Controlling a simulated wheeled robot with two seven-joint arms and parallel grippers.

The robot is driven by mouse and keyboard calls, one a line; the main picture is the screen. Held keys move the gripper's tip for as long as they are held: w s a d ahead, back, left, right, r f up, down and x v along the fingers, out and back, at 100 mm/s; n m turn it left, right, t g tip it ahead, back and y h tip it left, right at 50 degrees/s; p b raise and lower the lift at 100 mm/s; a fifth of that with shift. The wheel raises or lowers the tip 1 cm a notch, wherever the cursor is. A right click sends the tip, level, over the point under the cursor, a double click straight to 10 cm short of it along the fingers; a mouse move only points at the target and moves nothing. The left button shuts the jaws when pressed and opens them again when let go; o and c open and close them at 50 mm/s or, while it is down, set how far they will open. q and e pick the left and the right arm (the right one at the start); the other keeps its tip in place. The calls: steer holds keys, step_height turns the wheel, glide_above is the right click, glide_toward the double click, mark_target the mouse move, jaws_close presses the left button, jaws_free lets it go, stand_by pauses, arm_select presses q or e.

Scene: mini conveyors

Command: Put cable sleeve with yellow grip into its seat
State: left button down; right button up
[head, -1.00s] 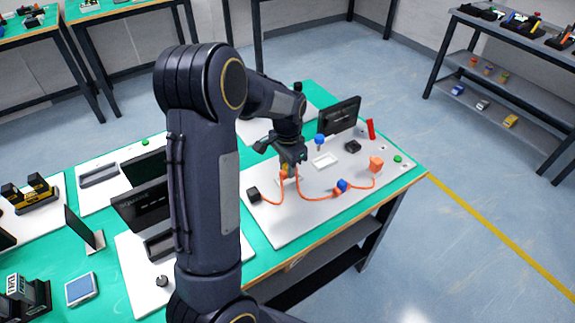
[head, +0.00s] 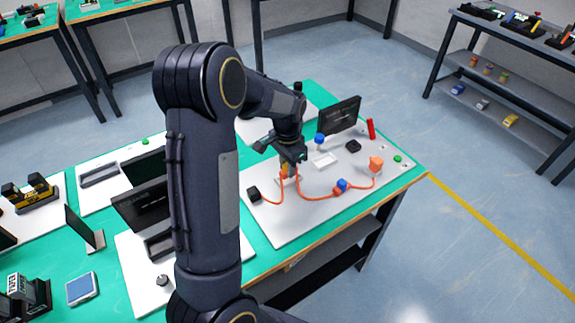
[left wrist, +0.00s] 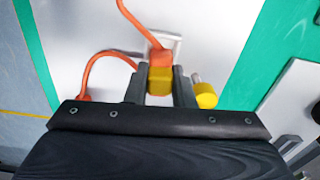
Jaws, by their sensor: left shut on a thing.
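My left gripper (head: 290,164) is low over the white board (head: 285,220) and partly hides what it holds. In the left wrist view my left gripper (left wrist: 160,88) is shut on the yellow grip (left wrist: 160,80) of the cable sleeve, whose orange part (left wrist: 160,57) sticks out beyond the fingers. An orange cable (left wrist: 132,18) runs from it. A pale square piece (left wrist: 172,42) is right behind the sleeve; I cannot tell whether the sleeve sits in it. In the head view the cable (head: 315,195) joins a black block, a blue-and-orange piece and an orange block.
The black block (head: 253,193) and the orange block (head: 376,163) stand on the board. A dark screen (head: 340,115), a blue knob (head: 319,138) and a red part (head: 370,128) stand behind. A yellow knob (left wrist: 206,95) is close beside my right-hand finger in the wrist view.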

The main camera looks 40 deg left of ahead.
arm_select(q)
steer(key=shift+f, duration=0.1)
steer(key=shift+f+b, duration=0.75)
steer(key=shift+f, duration=0.15)
steer(key=shift+f, duration=0.1)
steer(key=c, duration=1.2)
jaws_free()
steer(key=shift+o, duration=0.2)
step_height(320, 180, up, 8)
steer(key=shift+f, duration=0.1)
